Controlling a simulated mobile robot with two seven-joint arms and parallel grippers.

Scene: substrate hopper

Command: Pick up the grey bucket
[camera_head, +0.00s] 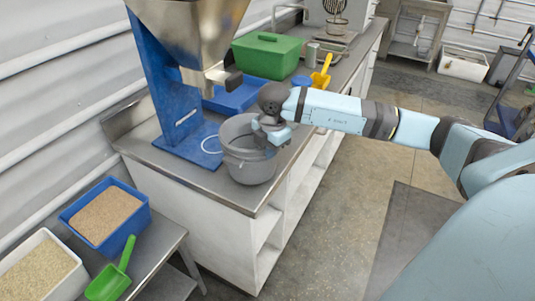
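The grey bucket (249,165) is upright at the front edge of the metal-topped bench, right of the blue hopper stand's base. Its open top faces up and looks empty where I can see in. I cannot tell whether its bottom rests on the bench or is just above it. My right gripper (268,138) is at the bucket's right rim, reached from the right. Its fingers are small and partly hidden against the rim, so I cannot tell whether they are closed on it. My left gripper is not in view.
The metal hopper (190,35) on its blue stand (176,110) rises behind the bucket. A green box (266,56), a blue tray (238,97) and a yellow scoop (321,73) are farther back. A lower table at left holds grain bins and a green scoop (111,278). The floor at right is open.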

